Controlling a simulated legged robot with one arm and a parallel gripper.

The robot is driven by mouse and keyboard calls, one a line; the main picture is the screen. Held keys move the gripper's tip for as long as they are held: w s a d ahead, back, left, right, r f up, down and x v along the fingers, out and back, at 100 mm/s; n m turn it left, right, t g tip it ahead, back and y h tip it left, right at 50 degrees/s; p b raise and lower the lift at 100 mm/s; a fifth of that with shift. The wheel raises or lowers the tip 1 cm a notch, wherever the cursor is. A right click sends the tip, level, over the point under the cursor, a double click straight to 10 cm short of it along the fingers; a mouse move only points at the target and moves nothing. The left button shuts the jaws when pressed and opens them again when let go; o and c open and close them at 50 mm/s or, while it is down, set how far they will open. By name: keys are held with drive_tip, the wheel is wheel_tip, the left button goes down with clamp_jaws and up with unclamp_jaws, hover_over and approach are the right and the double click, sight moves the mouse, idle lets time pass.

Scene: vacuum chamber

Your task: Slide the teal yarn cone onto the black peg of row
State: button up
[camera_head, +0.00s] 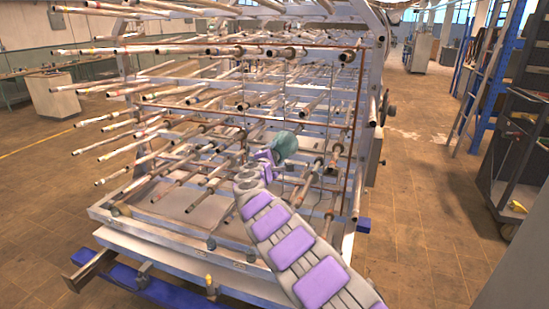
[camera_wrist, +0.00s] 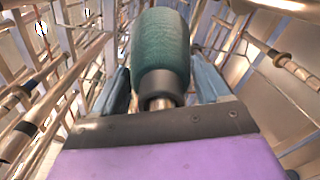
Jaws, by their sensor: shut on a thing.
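The teal yarn cone (camera_head: 285,145) is at my gripper (camera_head: 264,160), in front of the lower right part of the rack. In the wrist view the cone (camera_wrist: 161,48) sits between the two fingers of my gripper (camera_wrist: 160,82), which is shut on it. A dark collar (camera_wrist: 161,84) and a short metallic stub (camera_wrist: 158,103) show at its near end. The cone hides what lies directly behind it, and I cannot tell if it touches a peg. I cannot tell which rod is the black peg.
A large metal rack (camera_head: 356,150) carries many rows of pale pegs (camera_head: 125,120) pointing outward. Pegs with dark collars (camera_head: 318,165) stand close to the right of the cone. A peg (camera_wrist: 290,65) also crosses the right of the wrist view. Open tiled floor (camera_head: 420,220) lies to the right.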

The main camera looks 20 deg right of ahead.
drive_tip(key=shift+w+d, duration=0.2)
drive_tip(key=shift+w, duration=0.05)
drive_tip(key=o, duration=1.8)
drive_tip(key=shift+s+a+r, duration=0.1)
drive_tip(key=shift+s+a, duration=0.35)
drive_tip(key=shift+s, duration=0.05)
drive_tip(key=shift+v, duration=0.8)
drive_tip(key=v, duration=1.4)
drive_tip(key=shift+s+a+p, duration=0.2)
drive_tip(key=shift+a+p, duration=0.05)
drive_tip(key=shift+p, duration=0.15)
drive_tip(key=shift+f, duration=0.2)
